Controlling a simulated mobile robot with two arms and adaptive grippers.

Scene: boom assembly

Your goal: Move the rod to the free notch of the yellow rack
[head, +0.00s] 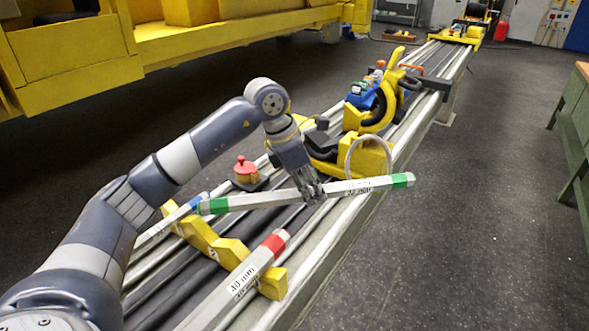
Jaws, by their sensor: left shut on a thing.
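A grey rod with green bands at both ends (255,202) is held by my left gripper (315,194), which is shut around its middle. The rod is roughly level, lies crosswise over the rails and appears raised above them. Its small label is hard to read. The yellow rack (230,252) is nearer, below and to the left of the rod. A red-ended rod marked 40 mm (240,283) lies at its right part. A blue-ended rod (170,222) lies at its left part. The rack's middle shows no rod. My right gripper is not in view.
A red knob (245,168) stands on the rails behind the held rod. A yellow block with a pale hose loop (370,158) and a yellow wheel-shaped unit (380,108) stand farther along. A green bench (575,120) is at the right. The dark floor between is clear.

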